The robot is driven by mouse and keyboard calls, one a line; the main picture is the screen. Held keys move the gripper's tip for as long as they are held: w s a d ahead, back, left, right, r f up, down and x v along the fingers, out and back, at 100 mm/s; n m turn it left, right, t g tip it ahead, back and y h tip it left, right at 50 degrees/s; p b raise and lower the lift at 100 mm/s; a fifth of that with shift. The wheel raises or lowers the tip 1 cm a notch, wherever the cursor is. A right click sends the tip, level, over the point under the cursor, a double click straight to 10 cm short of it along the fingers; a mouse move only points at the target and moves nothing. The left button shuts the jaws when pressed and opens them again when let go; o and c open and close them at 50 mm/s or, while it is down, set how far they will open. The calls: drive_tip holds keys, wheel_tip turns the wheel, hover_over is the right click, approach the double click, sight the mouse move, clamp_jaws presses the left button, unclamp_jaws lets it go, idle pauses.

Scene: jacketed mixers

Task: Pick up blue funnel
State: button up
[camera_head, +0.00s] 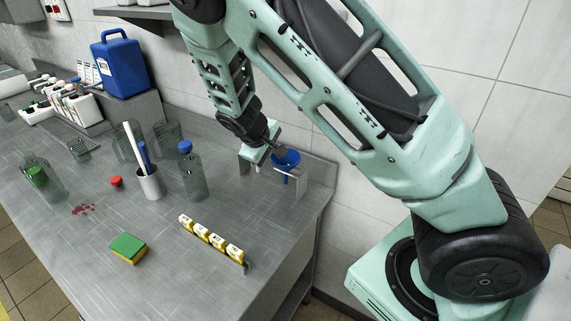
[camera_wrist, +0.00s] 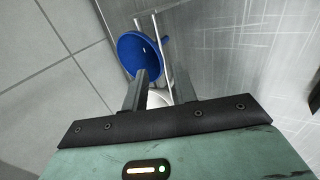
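The blue funnel (camera_head: 287,158) sits in a small metal stand (camera_head: 292,176) at the right end of the counter, its wide mouth facing up. My gripper (camera_head: 277,152) is at the funnel's left rim in the head view. In the wrist view my gripper's dark fingers (camera_wrist: 143,85) reach to the lower edge of the funnel (camera_wrist: 136,50) and overlap it. The funnel's lower part is mostly hidden.
A tiled wall stands close behind the funnel. A blue-capped bottle (camera_head: 190,171), a grey cup (camera_head: 150,184) with rods, and a row of yellow-white boxes (camera_head: 211,237) stand to the left and front. A green-yellow sponge (camera_head: 128,248) lies near the front edge.

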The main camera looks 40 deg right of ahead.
sight(279, 165)
drive_tip(key=shift+w+d+p+x, duration=0.1)
drive_tip(key=shift+p+x, duration=0.4)
drive_tip(key=shift+x, duration=1.2)
drive_tip(key=shift+w+d+p+x, duration=0.15)
drive_tip(key=shift+p+x, duration=0.35)
drive_tip(key=shift+x, duration=1.2)
drive_tip(key=shift+a+r, duration=0.1)
drive_tip(key=shift+r, duration=0.05)
clamp_jaws()
